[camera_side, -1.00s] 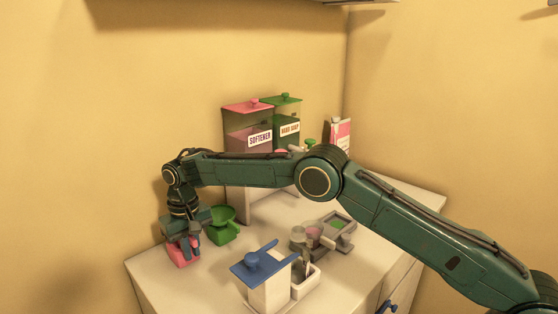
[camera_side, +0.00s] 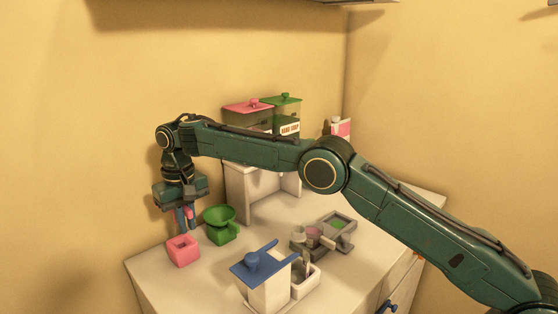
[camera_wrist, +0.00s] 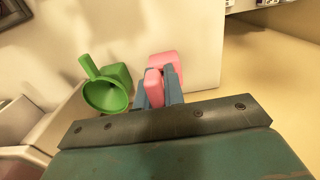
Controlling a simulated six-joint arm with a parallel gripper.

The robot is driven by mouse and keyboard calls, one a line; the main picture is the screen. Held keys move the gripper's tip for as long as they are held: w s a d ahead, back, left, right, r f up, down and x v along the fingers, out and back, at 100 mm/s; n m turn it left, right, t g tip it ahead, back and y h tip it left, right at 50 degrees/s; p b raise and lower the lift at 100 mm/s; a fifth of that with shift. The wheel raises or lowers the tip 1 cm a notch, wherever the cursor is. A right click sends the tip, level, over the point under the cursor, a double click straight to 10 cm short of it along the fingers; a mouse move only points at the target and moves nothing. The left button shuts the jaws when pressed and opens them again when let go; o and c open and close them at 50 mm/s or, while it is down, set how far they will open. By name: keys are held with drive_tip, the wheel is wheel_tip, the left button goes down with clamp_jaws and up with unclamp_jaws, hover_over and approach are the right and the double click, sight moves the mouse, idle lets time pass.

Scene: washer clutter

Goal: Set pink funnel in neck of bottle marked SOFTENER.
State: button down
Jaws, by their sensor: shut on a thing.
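My gripper (camera_side: 187,220) is shut on a small pink piece (camera_side: 189,213), which I take to be the pink funnel; the fingers hide most of it. In the wrist view the pink piece (camera_wrist: 153,88) sits between the fingers. It is above and just behind a pink square holder (camera_side: 183,251) with an open hole. The pink-lidded container (camera_side: 247,105) stands on a white shelf at the back; its SOFTENER label is now behind my arm. A pink-and-white bottle (camera_side: 341,127) stands at the back right, its marking unreadable.
A green funnel (camera_side: 219,215) stands in a green holder right of the pink holder. A green-lidded HAND SOAP container (camera_side: 289,120) is at the back. A blue-topped white dispenser (camera_side: 256,275) and grey trays (camera_side: 338,222) stand at the front and right.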

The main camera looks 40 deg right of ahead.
idle(0.3)
drive_tip(key=shift+s+d+r, duration=0.25)
drive_tip(key=shift+s+r, duration=0.05)
drive_tip(key=shift+r, duration=0.2)
drive_tip(key=s+d+r+m, duration=0.1)
drive_tip(key=s+d+r, duration=0.2)
drive_tip(key=s, duration=0.5)
drive_tip(key=s+d+r+m, duration=0.2)
drive_tip(key=s+d+r, duration=0.2)
drive_tip(key=s, duration=0.5)
drive_tip(key=s+d+r+m, duration=0.1)
drive_tip(key=s+d+r, duration=0.2)
drive_tip(key=s+d, duration=0.2)
drive_tip(key=shift+s+r+m, duration=0.3)
drive_tip(key=shift+s, duration=1.4)
drive_tip(key=shift+f, duration=0.2)
wheel_tip(320, 180, down, 9)
drive_tip(key=shift+f, duration=0.1)
